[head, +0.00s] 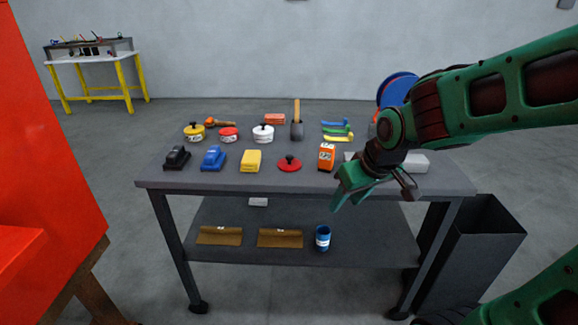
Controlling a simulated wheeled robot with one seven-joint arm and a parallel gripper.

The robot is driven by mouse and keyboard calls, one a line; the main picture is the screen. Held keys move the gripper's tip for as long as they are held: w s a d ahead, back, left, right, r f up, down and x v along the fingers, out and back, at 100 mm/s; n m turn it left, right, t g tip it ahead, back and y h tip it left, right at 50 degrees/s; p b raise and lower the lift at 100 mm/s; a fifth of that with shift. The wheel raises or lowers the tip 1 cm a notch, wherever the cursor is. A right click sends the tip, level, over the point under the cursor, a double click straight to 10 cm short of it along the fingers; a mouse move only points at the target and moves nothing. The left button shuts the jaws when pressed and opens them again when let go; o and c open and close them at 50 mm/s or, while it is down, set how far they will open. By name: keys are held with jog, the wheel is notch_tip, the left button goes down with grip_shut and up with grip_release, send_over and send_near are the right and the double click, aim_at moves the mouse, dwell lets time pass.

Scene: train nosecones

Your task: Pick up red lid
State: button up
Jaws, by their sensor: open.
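The red lid (289,165) is a flat round disc with a dark knob on top. It lies on the grey cart's top (225,186), near the front edge and right of the middle. A yellow block is to its left and an orange box is to its right. My gripper (342,197) is at the cart's front edge, to the right of the lid and apart from it. It is open and points down and to the left, with nothing seen between its fingers.
The yellow block (251,160) and orange box (326,156) flank the lid. Black and blue tools (214,158), round tins (263,133), a mallet (297,128) and colored handles (337,130) stand around. A dark bin (475,245) is at right, a red panel (45,130) at left.

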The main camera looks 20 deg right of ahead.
jog(key=w+a+f+n+t+y, duration=0.2)
jog(key=w+a+f+n+y, duration=0.15)
jog(key=w+a, duration=0.4)
jog(key=m+t, duration=0.2)
jog(key=t, duration=0.6)
send_near(291, 157)
jog(key=shift+w, duration=0.25)
jog(key=shift+w+d+f, duration=0.1)
jog(key=shift+w, duration=0.2)
jog(key=x, duration=1)
jog(key=shift+a, duration=0.2)
grip_shut()
